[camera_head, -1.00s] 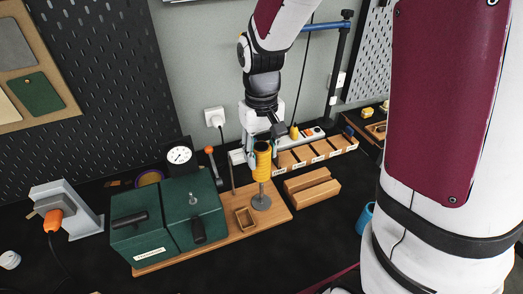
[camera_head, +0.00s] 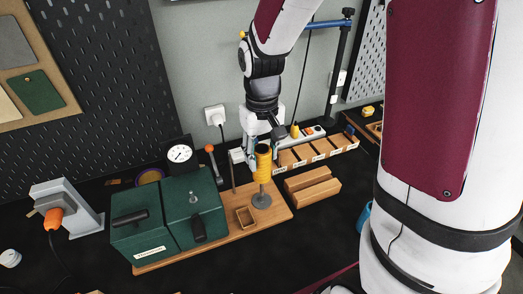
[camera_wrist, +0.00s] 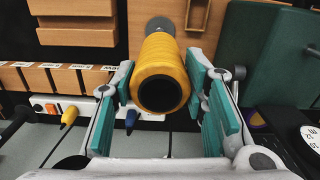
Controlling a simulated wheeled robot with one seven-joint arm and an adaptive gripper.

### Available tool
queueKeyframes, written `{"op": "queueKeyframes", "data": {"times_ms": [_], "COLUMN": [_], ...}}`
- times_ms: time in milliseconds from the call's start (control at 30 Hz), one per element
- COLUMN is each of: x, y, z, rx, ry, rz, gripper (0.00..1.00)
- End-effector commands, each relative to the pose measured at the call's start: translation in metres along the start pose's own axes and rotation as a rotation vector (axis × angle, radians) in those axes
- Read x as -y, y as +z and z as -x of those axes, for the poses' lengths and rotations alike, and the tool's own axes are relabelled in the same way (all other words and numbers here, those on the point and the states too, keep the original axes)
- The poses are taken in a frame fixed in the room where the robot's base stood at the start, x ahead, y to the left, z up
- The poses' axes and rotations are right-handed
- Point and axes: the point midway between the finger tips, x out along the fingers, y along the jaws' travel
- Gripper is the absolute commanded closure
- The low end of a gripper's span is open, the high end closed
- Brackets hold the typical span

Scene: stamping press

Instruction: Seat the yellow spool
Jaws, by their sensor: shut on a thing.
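The yellow spool (camera_head: 263,162) is ribbed, hollow and upright in the head view. It stands in line above a grey post with a round grey base (camera_head: 262,201) on a wooden board. A short length of post shows below the spool; how far the post goes inside it is hidden. My gripper (camera_head: 254,158) is shut on the spool from the back left. In the wrist view the spool (camera_wrist: 162,62) sits between the teal finger pads of my gripper (camera_wrist: 163,95), its dark open end facing the camera. The grey base (camera_wrist: 160,24) shows just beyond it.
Green press boxes (camera_head: 193,210) with a lever (camera_head: 212,160) and a dial gauge (camera_head: 180,155) stand left of the spool. A small wooden tray (camera_head: 245,216) is close to the post. A wooden block (camera_head: 312,188) and a compartment rack (camera_head: 318,152) lie to the right.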

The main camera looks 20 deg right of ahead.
Motion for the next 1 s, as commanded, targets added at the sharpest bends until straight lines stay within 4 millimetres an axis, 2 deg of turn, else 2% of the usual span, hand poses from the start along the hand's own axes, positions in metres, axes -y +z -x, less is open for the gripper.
{"op": "queueKeyframes", "data": {"times_ms": [1000], "x": [0.000], "y": [-0.001], "z": [-0.028], "rx": [0.000], "ry": [0.000], "rz": [0.000], "gripper": [0.88]}}
